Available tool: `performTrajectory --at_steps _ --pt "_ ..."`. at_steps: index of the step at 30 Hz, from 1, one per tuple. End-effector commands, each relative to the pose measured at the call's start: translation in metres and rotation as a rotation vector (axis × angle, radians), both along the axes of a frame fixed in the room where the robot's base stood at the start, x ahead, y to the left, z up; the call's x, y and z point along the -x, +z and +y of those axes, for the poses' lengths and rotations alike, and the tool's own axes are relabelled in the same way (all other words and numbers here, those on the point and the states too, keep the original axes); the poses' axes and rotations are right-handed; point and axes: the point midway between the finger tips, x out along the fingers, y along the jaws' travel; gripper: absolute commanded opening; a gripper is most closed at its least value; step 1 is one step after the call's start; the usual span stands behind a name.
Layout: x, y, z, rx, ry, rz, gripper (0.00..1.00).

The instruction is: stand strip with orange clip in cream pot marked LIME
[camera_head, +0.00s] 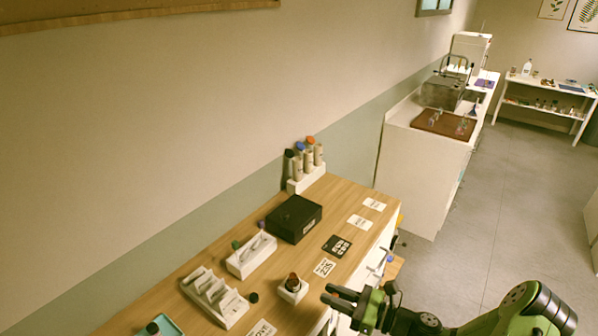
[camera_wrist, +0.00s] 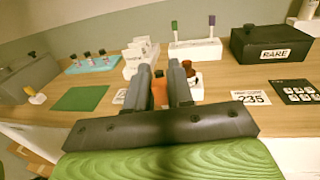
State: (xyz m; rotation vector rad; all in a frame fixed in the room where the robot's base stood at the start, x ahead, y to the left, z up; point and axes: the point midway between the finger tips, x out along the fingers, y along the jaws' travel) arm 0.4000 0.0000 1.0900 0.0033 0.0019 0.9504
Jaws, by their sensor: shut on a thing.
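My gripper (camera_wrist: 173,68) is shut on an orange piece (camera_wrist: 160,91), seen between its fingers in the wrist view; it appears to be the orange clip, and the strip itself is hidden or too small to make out. In the head view my gripper (camera_head: 334,293) is at the table's front edge, right of a small white stand (camera_head: 291,294) with a dark brown bottle (camera_head: 293,281). That bottle also shows just beyond the right finger in the wrist view (camera_wrist: 188,70). I cannot make out a cream pot marked LIME in either view.
A white block with green and purple clips (camera_head: 240,266), a black box marked RARE (camera_head: 294,219) and a white slotted rack (camera_head: 226,311) stand behind. Capped tubes (camera_head: 309,159) stand at the far end. Flat cards (camera_head: 325,267) lie along the front. A green mat (camera_wrist: 80,98) lies left.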

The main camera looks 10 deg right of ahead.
Motion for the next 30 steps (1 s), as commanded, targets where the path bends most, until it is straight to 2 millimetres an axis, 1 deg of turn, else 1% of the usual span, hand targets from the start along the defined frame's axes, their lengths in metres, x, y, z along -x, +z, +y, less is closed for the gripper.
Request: performTrajectory --at_steps 8,11,15,17,22,30 --pt "0.0 -0.001 0.0 0.0 0.0 0.0 0.0" --pt "0.0 -0.011 0.0 0.0 0.0 0.0 0.0" --pt "0.0 -0.038 0.0 0.0 0.0 0.0 0.0" --pt "0.0 -0.045 0.0 -0.001 0.0 -0.001 0.0" --pt "0.0 -0.041 0.0 0.0 0.0 -0.001 0.0" --pt "0.0 -0.04 0.0 0.0 0.0 0.0 0.0"
